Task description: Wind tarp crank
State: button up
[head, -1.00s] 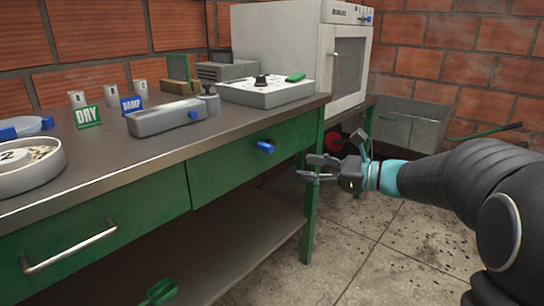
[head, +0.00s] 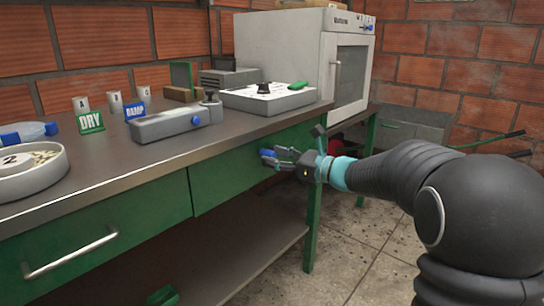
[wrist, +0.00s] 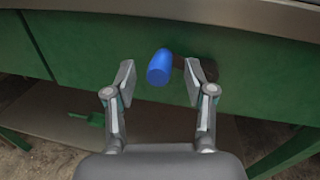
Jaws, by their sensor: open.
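A blue knob (head: 268,154) sticks out from the green drawer front at the right end of the bench. In the wrist view the blue knob (wrist: 160,68) lies between my two fingertips, nearer the left one, with no finger clearly touching it. My gripper (head: 280,157) is open and level with the knob; it also shows in the wrist view (wrist: 158,80). No tarp shows in any view, and I cannot tell whether the blue knob belongs to a crank.
The steel bench top (head: 130,165) overhangs just above the knob. A grey device (head: 170,122), a white box (head: 268,97) and DRY and DAMP signs stand on it. A bench leg (head: 313,225) is close below my gripper. Open floor (head: 370,260) lies to the right.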

jog(key=shift+x, duration=0.85)
grip_shut()
jog(key=shift+r+p, duration=0.25)
jog(key=shift+p, duration=0.1)
